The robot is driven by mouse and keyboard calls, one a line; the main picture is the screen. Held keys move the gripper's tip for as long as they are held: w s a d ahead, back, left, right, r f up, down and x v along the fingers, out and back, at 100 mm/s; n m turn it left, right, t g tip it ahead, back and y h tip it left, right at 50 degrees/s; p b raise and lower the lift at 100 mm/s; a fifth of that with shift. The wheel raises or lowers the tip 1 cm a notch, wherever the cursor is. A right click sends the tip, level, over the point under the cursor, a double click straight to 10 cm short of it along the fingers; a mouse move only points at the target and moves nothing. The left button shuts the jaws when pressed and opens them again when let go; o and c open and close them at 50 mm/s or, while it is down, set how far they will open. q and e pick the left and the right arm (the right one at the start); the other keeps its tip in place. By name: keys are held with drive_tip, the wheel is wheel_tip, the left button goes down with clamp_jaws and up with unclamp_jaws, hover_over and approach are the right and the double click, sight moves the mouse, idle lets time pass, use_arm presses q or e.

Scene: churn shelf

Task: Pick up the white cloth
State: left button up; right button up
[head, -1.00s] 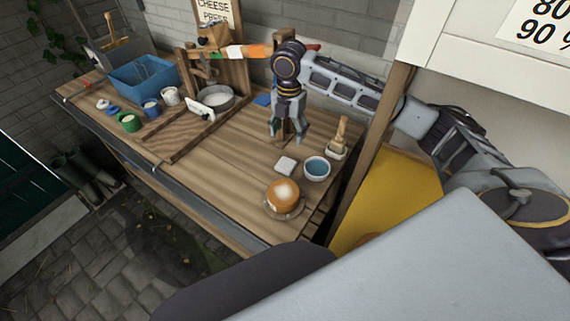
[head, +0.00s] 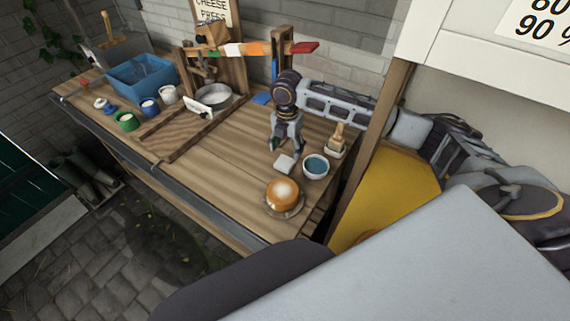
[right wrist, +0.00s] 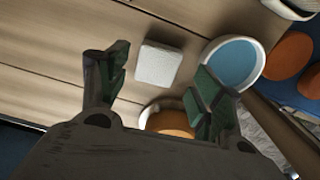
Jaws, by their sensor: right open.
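The white cloth (head: 284,163) is a small folded square lying flat on the wooden bench. It also shows in the right wrist view (right wrist: 158,63), just ahead of the fingers and between their lines. My right gripper (head: 286,148) is open and empty, above the bench just behind the cloth. In the right wrist view its two green-padded fingers (right wrist: 158,88) are spread apart, and nothing is between them. I cannot tell the exact height above the cloth. My left gripper is not in view.
A bowl of blue liquid (head: 316,166) stands close to the cloth's right. A round orange cheese (head: 283,194) sits on a plate in front. A brush in a holder (head: 337,142) is behind the bowl. A wooden frame (head: 176,143) lies left; bench between is clear.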

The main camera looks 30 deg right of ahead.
sight(287, 159)
drive_tip(key=shift+f, duration=0.25)
drive_tip(key=shift+f, duration=0.1)
drive_tip(key=shift+f, duration=2.5)
drive_tip(key=shift+c, duration=0.3)
drive_tip(key=c, duration=0.6)
